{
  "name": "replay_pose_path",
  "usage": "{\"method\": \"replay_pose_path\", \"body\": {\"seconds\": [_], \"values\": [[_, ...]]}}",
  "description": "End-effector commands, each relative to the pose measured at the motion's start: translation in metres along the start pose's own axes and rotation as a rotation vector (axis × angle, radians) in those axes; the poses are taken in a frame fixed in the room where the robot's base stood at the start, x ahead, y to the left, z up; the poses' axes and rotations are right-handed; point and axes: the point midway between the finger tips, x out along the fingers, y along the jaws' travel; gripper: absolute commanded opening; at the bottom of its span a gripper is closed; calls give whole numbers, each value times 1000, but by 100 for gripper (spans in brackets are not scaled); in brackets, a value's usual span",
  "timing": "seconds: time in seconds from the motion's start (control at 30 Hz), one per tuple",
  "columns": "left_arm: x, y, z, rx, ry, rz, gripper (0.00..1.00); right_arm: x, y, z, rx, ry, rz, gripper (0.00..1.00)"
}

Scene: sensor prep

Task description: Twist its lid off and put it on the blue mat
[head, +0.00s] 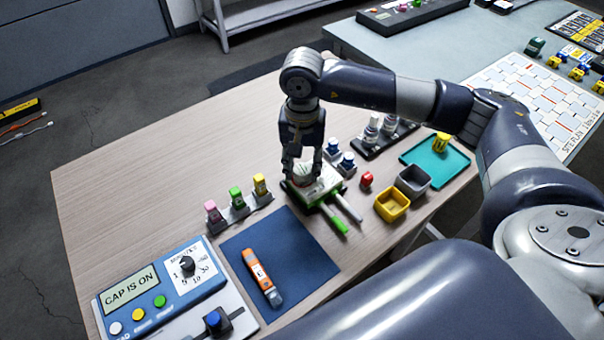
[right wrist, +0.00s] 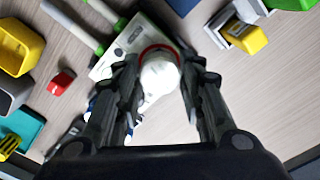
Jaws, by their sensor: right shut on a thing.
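A small round container with a white top (right wrist: 160,80) and a red ring sits at a white and green holder (head: 325,188). The holder also shows in the right wrist view (right wrist: 104,68). My right gripper (head: 303,165) points down over the holder and is shut on the container's white top; its fingers stand on both sides of it in the right wrist view (right wrist: 160,68). The fingers hide most of the container in the head view. The blue mat (head: 296,248) lies in front, with an orange tube (head: 262,278) on it. My left gripper is not in view.
A device (head: 160,290) reads "CAP IS ON". Pink, green and yellow bottles (head: 236,198) stand left of the holder. A red item (head: 366,179), yellow bin (head: 392,204), grey bin (head: 413,181) and teal tray (head: 440,172) are to the right. The mat's right side is clear.

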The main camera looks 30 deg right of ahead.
Motion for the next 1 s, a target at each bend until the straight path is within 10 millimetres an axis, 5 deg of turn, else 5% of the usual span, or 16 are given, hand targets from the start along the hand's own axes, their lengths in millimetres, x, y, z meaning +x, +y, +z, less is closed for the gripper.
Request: {"method": "replay_pose_path", "body": {"seconds": [1.0], "values": [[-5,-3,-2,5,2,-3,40,-12,0,0,0,0,0,23]]}}
